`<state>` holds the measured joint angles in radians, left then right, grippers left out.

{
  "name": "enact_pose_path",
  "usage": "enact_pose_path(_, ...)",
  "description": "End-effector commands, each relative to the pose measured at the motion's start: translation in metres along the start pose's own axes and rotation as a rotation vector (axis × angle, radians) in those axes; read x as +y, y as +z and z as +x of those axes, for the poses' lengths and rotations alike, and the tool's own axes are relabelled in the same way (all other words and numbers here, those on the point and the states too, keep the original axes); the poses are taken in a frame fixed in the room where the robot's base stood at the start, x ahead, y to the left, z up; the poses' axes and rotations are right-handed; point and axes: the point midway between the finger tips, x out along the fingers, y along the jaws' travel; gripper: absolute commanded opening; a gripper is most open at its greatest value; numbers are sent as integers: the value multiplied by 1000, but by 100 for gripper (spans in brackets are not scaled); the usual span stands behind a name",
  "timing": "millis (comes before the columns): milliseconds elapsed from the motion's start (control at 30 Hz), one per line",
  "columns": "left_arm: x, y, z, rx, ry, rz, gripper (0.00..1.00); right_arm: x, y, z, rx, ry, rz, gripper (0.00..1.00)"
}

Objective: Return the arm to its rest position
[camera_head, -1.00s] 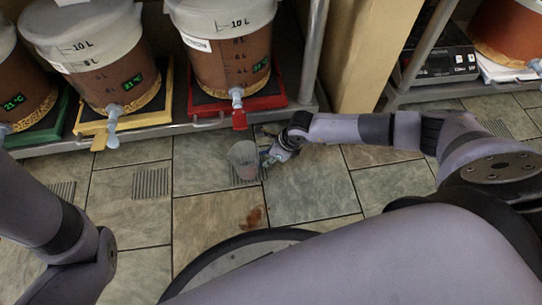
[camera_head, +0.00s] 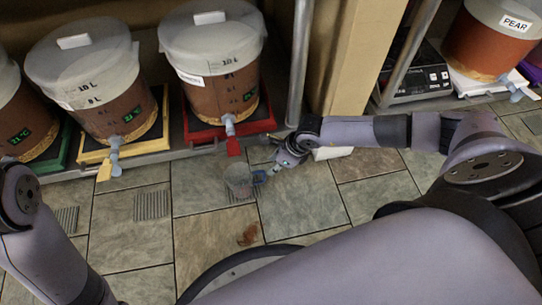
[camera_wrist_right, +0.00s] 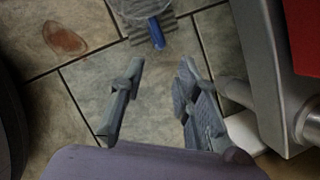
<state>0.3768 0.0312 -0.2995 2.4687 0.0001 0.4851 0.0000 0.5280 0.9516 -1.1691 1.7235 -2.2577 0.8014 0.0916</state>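My right gripper (camera_head: 272,166) is low in front of the rack, below the red tray. In the right wrist view it (camera_wrist_right: 160,92) is open, with bare floor between its fingers. A clear cup (camera_head: 238,181) with a blue handle stands over a floor drain, just left of the gripper. In the wrist view the cup's blue handle (camera_wrist_right: 156,33) lies beyond the fingertips, apart from them. My left arm enters at the left edge of the head view; its gripper is out of view.
Buckets with taps (camera_head: 222,75) stand on a low rack on red, yellow and green trays. A wooden post (camera_head: 345,60) and a scale (camera_head: 425,75) are to the right. A reddish-brown stain (camera_head: 248,235) marks the tiled floor. A white object (camera_head: 332,153) lies behind my right wrist.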

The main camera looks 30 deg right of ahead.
Motion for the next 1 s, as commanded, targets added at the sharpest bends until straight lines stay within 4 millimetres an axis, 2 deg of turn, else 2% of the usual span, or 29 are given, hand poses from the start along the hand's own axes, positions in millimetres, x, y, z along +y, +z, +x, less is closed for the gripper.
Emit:
enact_pose_path(133, -1, 3, -2, -14, -5, -2, 40, 0, 0, -8, 1, 1, 0, 29)
enact_pose_path(633, -1, 3, -3, -15, -5, -2, 40, 0, 0, -8, 0, 1, 0, 29)
enact_pose_path(733, -1, 3, -2, -15, -6, -2, 40, 7, 2, -8, -4, 17, 7, 29)
enact_pose_path(767, -1, 4, -2, -18, -7, -3, 40, 13, 5, -8, -8, 33, 14, 29)
enact_pose_path(867, -2, 6, -3, -31, -12, -4, 40, 50, 18, -13, -30, 131, 61, 29)
enact_pose_path(967, -4, 11, -6, -55, -20, -7, 40, 110, 42, -27, -64, 302, 143, 29)
enact_pose_path(1000, -5, 13, -7, -65, -25, -9, 40, 138, 53, -37, -79, 385, 182, 29)
